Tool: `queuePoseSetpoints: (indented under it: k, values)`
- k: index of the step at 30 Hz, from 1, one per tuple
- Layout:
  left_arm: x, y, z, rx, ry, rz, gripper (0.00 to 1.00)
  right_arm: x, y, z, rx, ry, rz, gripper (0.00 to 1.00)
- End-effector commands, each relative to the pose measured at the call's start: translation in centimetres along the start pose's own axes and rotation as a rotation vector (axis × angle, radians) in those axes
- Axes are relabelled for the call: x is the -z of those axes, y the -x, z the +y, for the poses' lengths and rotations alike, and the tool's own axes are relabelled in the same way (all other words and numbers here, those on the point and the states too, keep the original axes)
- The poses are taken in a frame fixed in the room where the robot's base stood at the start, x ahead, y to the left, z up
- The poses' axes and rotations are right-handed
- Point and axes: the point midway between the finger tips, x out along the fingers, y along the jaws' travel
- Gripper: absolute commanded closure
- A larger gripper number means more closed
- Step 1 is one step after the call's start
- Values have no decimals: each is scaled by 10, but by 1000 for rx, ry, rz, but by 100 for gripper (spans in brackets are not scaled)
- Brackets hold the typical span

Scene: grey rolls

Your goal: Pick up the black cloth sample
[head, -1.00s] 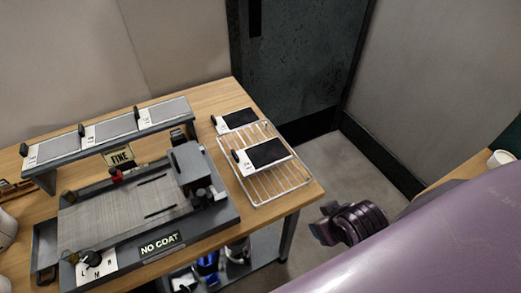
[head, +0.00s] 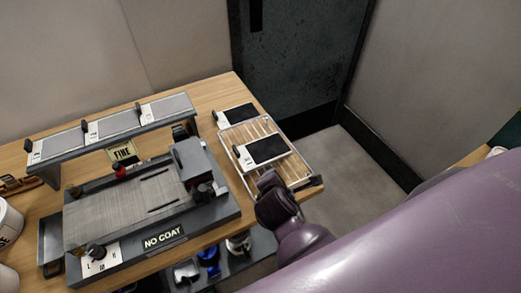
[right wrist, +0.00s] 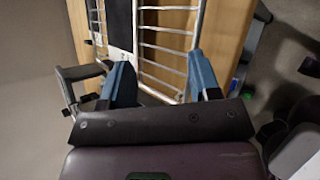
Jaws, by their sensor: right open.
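Two black cloth samples with white label ends and small black clips show in the head view. The nearer black sample (head: 267,150) lies on a wire rack (head: 297,178). The farther black sample (head: 238,114) lies behind it, at the rack's back end. In the right wrist view, a black strip (right wrist: 119,22) with a white end lies on the rack wires. My right gripper (head: 293,181) is at the rack's front end, just in front of the nearer sample. Its blue fingers (right wrist: 158,65) are apart, with nothing between them but rack wires below. My left gripper is out of view.
A grey device marked NO COAT (head: 125,205) stands left of the rack. A raised shelf (head: 110,128) with several grey panels stands behind it. The wooden table (head: 208,92) ends just right of the rack, with open floor (head: 345,170) beyond.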

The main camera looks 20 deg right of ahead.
Motion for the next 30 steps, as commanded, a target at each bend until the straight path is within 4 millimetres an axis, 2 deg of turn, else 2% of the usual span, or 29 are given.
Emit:
queuePoseSetpoints:
  k: [9, 13, 20, 30]
  values:
    - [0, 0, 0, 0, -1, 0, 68, 56, -9, 61, -198, 696, -120, 43]
    - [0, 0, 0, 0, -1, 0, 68, 73, -8, 78, -251, 895, -171, 43]
    - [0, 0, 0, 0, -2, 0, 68, 82, -11, 89, -280, 1013, -205, 43]
    - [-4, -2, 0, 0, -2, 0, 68, 80, -53, 103, -279, 1013, -205, 43]
